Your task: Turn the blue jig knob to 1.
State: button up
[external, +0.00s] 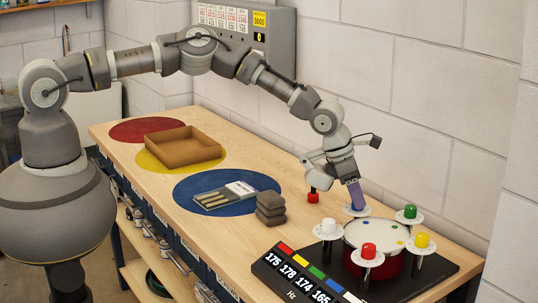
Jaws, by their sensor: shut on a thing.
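The drum jig stands at the right end of the bench: a small red drum (376,240) with a white head, ringed by coloured knobs on white dial discs. The blue jig knob (356,197) is at the back left of the drum, above its white dial (357,210). My gripper (355,200) reaches down from above and is shut on the blue knob. The fingers partly hide the knob, and its pointer and the dial numbers are too small to read.
White (328,227), red (369,251), yellow (422,240) and green (410,212) knobs stand close around the drum. A frequency board (300,272) lies in front. A wall rises behind.

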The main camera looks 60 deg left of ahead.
jog(key=shift+n, duration=0.3)
jog(key=o, duration=1)
jog(key=shift+o, duration=0.2)
jog(key=p+v, duration=0.1)
jog(key=v, duration=0.6)
jog(key=shift+s+r, duration=0.25)
jog(key=shift+r, duration=0.1)
